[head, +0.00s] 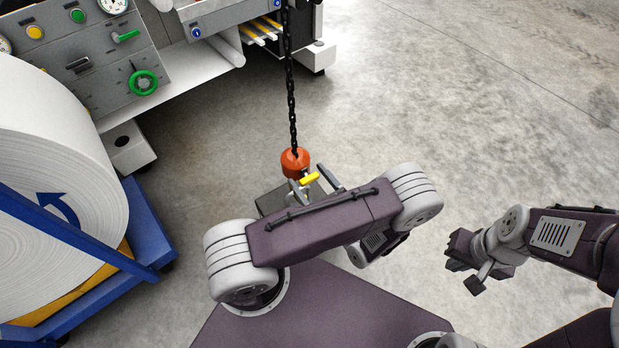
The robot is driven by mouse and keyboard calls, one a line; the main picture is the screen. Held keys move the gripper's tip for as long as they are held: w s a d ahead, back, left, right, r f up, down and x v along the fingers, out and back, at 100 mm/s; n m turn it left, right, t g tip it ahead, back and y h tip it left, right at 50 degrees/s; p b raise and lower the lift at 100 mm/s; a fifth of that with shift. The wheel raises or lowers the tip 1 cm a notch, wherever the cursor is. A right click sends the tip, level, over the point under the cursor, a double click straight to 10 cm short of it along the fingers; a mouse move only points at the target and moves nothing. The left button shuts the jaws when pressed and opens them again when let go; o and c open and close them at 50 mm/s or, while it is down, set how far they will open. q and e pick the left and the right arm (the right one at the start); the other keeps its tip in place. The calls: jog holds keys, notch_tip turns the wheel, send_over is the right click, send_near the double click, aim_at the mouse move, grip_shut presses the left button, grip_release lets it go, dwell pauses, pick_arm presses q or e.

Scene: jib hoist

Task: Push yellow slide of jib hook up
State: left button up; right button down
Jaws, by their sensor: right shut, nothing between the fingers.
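The orange jib hook block (294,159) hangs on a dark chain near the picture's middle. The yellow slide (309,180) shows just below it, at its lower right. My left arm reaches across in front and hides what is below the slide. Grey finger-like parts, apparently of my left gripper (313,185), show on both sides of the slide; contact and opening cannot be made out. My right gripper (466,270) is shut and empty, well to the right of the hook over the floor.
A dark block (270,199) lies under the hook, partly hidden by my arm. A large white roll (50,190) on a blue cart (148,225) stands at the left. A machine with a control panel (85,50) is behind. The floor at the right is clear.

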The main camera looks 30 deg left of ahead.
pick_arm(q)
jog(key=p+v, duration=0.2)
jog(key=v, duration=0.7)
jog(key=shift+p, duration=0.3)
jog(key=shift+d, duration=0.1)
